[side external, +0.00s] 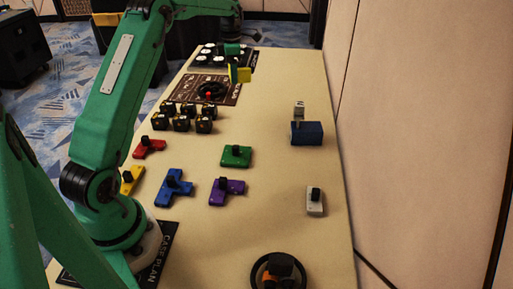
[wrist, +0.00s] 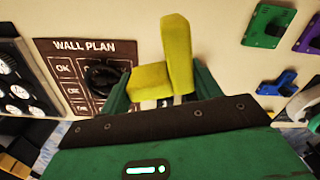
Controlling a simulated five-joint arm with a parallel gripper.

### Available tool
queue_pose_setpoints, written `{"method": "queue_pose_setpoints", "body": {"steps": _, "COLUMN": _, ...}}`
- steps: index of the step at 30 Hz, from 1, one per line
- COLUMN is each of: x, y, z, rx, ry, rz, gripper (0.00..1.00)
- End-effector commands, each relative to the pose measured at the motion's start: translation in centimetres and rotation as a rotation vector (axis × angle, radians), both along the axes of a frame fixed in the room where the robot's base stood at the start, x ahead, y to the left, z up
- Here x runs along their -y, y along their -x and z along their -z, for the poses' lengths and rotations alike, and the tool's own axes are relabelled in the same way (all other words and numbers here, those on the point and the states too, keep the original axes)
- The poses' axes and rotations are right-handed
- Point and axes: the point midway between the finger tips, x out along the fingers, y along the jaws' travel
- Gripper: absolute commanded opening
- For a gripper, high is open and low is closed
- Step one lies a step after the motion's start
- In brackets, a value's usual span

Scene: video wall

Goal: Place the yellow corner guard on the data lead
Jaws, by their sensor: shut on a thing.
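The yellow corner guard (wrist: 177,60) is an L-shaped block between the two green fingers of my gripper (wrist: 160,90) in the wrist view. My gripper is shut on it. In the side view the yellow corner guard (side external: 243,75) hangs below my gripper (side external: 233,66), near the right edge of the wall plan board (side external: 187,88). It appears to be above the table; the exact height is unclear. A black coil, apparently the data lead (side external: 212,86), lies on that board, left of the guard. In the wrist view the coil (wrist: 101,76) is partly hidden by a finger.
A board with white round items (side external: 208,50) lies at the far end. Several black cubes (side external: 182,117) stand nearer. Coloured blocks with black knobs, including a green one (side external: 236,156), fill the middle. A blue box (side external: 307,133) stands right, near the wall. Table right of the guard is clear.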

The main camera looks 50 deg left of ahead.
Motion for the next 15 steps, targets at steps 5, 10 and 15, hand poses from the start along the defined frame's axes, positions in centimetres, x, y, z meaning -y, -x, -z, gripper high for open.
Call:
{"method": "queue_pose_setpoints", "body": {"steps": 5, "x": -2.5, "y": 0.3, "z": -0.2, "rx": 0.000, "ry": 0.000, "rz": -0.224, "gripper": 0.41}}
{"method": "queue_pose_setpoints", "body": {"steps": 10, "x": -4.1, "y": 0.6, "z": -0.5, "rx": 0.000, "ry": 0.000, "rz": -0.388, "gripper": 0.41}}
{"method": "queue_pose_setpoints", "body": {"steps": 15, "x": -5.0, "y": 0.8, "z": -0.6, "rx": -0.001, "ry": 0.001, "rz": -0.474, "gripper": 0.41}}
